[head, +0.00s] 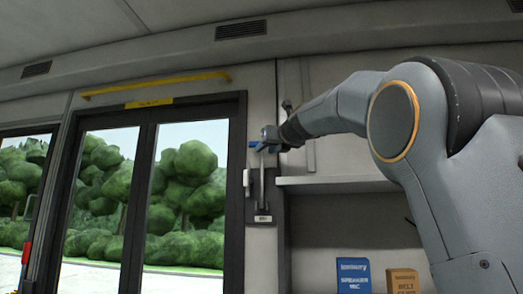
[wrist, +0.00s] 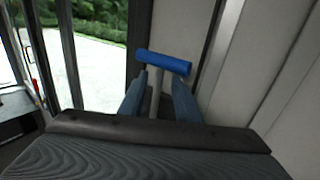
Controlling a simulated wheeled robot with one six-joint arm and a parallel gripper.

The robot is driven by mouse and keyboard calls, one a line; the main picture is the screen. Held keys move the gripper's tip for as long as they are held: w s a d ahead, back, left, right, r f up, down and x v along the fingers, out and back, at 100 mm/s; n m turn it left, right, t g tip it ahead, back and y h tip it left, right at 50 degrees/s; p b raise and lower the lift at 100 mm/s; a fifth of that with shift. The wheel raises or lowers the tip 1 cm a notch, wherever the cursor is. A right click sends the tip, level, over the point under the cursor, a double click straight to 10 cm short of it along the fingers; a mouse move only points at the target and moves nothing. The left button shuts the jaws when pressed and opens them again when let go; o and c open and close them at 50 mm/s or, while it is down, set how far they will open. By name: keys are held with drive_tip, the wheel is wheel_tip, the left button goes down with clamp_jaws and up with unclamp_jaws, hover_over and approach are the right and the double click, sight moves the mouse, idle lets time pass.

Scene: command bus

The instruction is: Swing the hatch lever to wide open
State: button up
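The hatch lever has a blue crossbar handle (wrist: 163,62) on a thin grey shaft. In the head view the lever's grey wall plate (head: 262,200) is beside the door frame, with a small label at its bottom. The lever's top end is up near my gripper (head: 267,142). In the wrist view the two fingers of my gripper (wrist: 159,80) stand on either side of the shaft, just under the blue crossbar. A gap shows between the shaft and each finger. The gripper is open, and part of the shaft is hidden behind the gripper body.
A glass double door (head: 145,190) in a dark frame is left of the lever, with a yellow rail (head: 155,84) above it. A shelf (head: 335,183) juts out to the right, under my arm. Blue (head: 353,275) and tan (head: 404,281) boxes stand below it.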

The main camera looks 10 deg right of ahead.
sight(263, 151)
drive_tip(key=w, duration=0.2)
drive_tip(key=w+a+p, duration=0.1)
drive_tip(key=w, duration=0.1)
clamp_jaws()
